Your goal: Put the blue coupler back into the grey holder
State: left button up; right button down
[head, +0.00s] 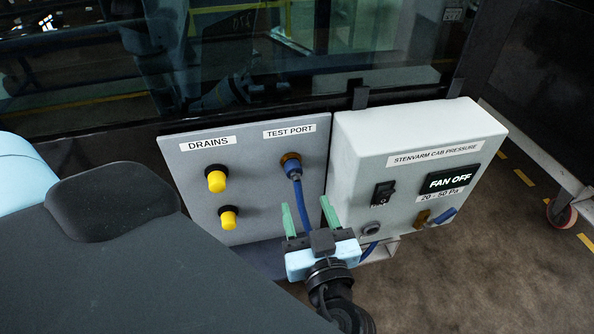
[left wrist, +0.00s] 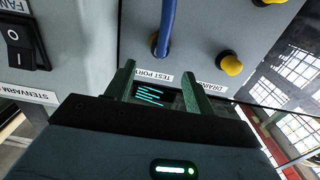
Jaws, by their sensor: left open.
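The blue coupler (head: 295,173) sits on the brass test port on the grey panel, its blue hose hanging down from it. It also shows in the left wrist view (left wrist: 161,45), above the fingers. A grey round socket (head: 371,228), which looks like the grey holder, is low on the left of the pressure box's front. My left gripper (head: 305,202) is open and empty, below the coupler. In the head view the hose passes between its fingers; I cannot tell whether it is really between them. My right gripper is not in view.
The pressure box (head: 345,140) stands right of the panel, with a black rocker switch (head: 384,193), a display and a brass valve with a blue lever (head: 442,216). Two yellow drain knobs (head: 216,181) stick out left of the port. Dark glass is behind; open floor lies right.

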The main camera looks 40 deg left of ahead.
aim_at(297, 181)
pick_arm(q)
jog(key=shift+a, duration=0.15)
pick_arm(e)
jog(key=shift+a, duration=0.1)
pick_arm(q)
jog(key=shift+x, duration=4.3)
jog(key=shift+w, duration=0.2)
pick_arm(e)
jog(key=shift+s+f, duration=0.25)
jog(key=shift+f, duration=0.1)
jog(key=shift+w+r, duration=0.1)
pick_arm(q)
jog(key=shift+f+b, duration=0.1)
jog(key=shift+b, duration=0.35)
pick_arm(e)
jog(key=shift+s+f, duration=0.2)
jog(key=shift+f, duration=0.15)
pick_arm(q)
grip_shut()
jog(key=shift+s, duration=0.1)
